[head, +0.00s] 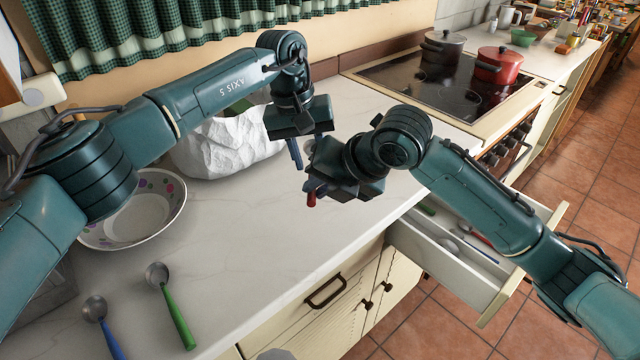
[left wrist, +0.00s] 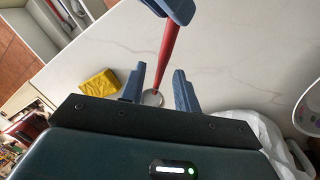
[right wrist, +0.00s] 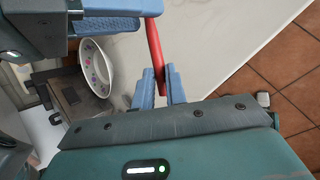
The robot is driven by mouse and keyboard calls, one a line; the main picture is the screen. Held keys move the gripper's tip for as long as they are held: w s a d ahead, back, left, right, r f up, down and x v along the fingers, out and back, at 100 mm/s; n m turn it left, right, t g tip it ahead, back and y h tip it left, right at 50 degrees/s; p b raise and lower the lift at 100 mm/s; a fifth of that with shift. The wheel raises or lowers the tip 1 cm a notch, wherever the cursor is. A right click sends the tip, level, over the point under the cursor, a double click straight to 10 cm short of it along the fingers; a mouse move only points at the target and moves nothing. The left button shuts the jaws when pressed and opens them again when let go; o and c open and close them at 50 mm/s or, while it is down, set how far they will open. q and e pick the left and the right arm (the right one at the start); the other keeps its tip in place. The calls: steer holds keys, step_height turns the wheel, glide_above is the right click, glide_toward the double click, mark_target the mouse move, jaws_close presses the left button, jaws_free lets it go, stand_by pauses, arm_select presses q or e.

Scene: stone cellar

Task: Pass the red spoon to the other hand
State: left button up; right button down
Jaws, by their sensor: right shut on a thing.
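The red spoon has a red handle and a metal bowl. My right gripper (head: 313,187) is shut on its handle above the counter; a short red end (head: 311,200) shows below the fingers in the head view. In the right wrist view the red handle (right wrist: 155,48) rises from between my right fingers towards my left gripper. My left gripper (head: 295,150) is open close beside it. In the left wrist view the spoon (left wrist: 169,48) runs down from my right fingers, its metal bowl end between the parted left fingers. I cannot tell whether they touch it.
A spotted bowl (head: 140,210), a green spoon (head: 178,318), a blue spoon (head: 103,325) and a crumpled white bag (head: 220,145) are on the counter. An open drawer (head: 450,262) juts out at right. A cooktop with a red pot (head: 500,67) is behind. A yellow sponge (left wrist: 100,84) lies nearby.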

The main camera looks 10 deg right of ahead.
arm_select(q)
step_height(320, 180, up, 11)
steer(key=a, duration=0.2)
steer(key=shift+w+r, duration=0.15)
steer(key=shift+a, duration=0.1)
